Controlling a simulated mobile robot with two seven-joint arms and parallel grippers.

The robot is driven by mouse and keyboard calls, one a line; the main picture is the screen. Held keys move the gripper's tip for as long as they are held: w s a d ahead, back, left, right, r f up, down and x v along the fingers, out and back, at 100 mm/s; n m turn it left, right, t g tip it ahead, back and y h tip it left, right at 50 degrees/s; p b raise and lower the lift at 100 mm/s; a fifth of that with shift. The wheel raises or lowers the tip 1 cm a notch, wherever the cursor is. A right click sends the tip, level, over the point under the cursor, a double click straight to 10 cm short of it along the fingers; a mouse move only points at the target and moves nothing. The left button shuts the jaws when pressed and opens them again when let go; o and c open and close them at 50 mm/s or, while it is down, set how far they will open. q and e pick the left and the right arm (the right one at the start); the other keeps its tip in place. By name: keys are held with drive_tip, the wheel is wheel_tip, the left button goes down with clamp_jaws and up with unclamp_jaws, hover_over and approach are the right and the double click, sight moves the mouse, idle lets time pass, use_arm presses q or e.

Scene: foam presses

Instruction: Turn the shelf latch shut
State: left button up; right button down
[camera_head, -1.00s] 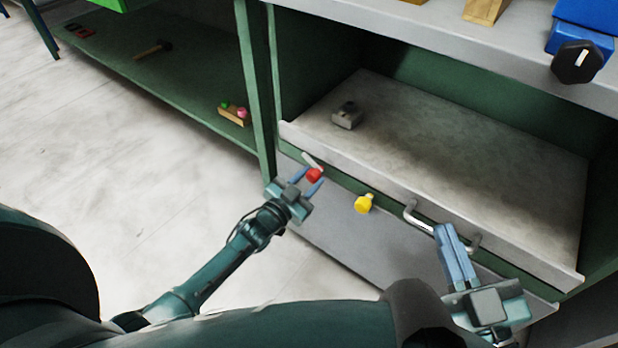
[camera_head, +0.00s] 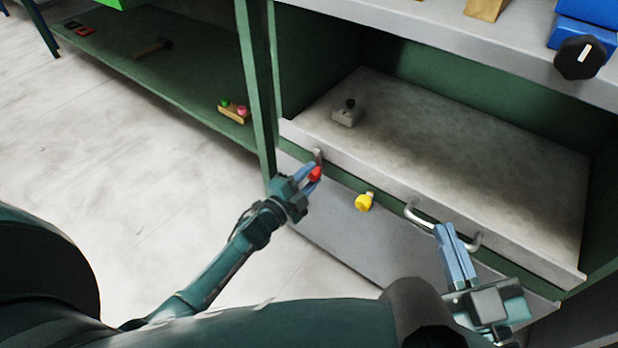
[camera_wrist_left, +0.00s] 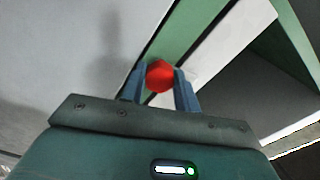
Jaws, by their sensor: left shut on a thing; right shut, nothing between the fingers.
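The shelf latch has a red knob (camera_head: 316,174) and a short grey metal lever (camera_head: 318,156). It sits at the left end of the green strip below the shelf's front lip (camera_head: 420,203). The lever now stands nearly upright against the lip. My left gripper (camera_head: 311,173) is shut on the red knob. In the left wrist view the red knob (camera_wrist_left: 160,76) sits between both blue fingers. My right gripper (camera_head: 446,232) is shut and empty, close to the shelf's metal handle (camera_head: 425,224).
A yellow knob (camera_head: 364,201) sticks out right of the latch. A small grey block with a dark knob (camera_head: 347,113) stands on the shelf. A green post (camera_head: 256,100) rises on the left. A black dial (camera_head: 580,58) is at upper right. Floor at left is clear.

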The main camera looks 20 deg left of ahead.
use_arm(q)
drive_tip(key=shift+f+m, duration=0.1)
drive_tip(key=shift+m, duration=0.9)
use_arm(e)
drive_tip(key=shift+a+r, duration=0.1)
drive_tip(key=shift+r, duration=0.05)
use_arm(q)
drive_tip(key=o, duration=1)
drive_tip(key=shift+c, duration=0.2)
drive_tip(key=p+v, duration=0.3)
drive_tip(key=v, duration=1)
use_arm(e)
drive_tip(key=shift+s+d+n+h, duration=0.1)
drive_tip(key=shift+d+n+h, duration=0.2)
drive_tip(key=shift+d+n, duration=0.1)
use_arm(q)
drive_tip(key=shift+s, duration=0.15)
use_arm(e)
drive_tip(key=shift+a, duration=0.1)
